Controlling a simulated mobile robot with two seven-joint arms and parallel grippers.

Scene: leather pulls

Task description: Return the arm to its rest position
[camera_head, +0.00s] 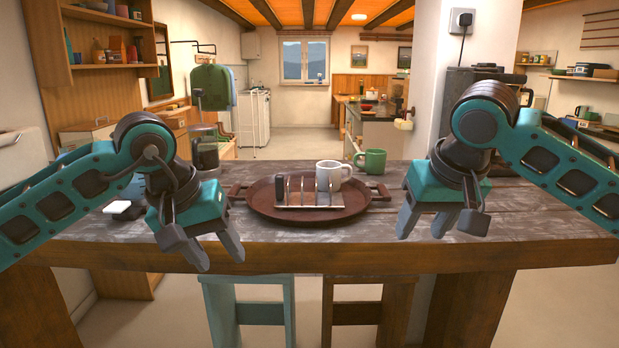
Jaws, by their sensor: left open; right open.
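My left gripper (219,254) is open and empty. It hangs over the front edge of the table, to the left of the tray. My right gripper (422,222) is open and empty. It points down over the table to the right of the tray. Both of my arms are bent, one at each side of the view. Neither gripper touches an object that I can see.
On the wooden table (350,251) sits a round brown tray (262,212) with a metal rack (310,199) and a white mug (330,175). A green mug (372,161) stands behind it. A glass jar (205,152) is behind my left gripper. Two stools (250,312) (355,314) stand in front.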

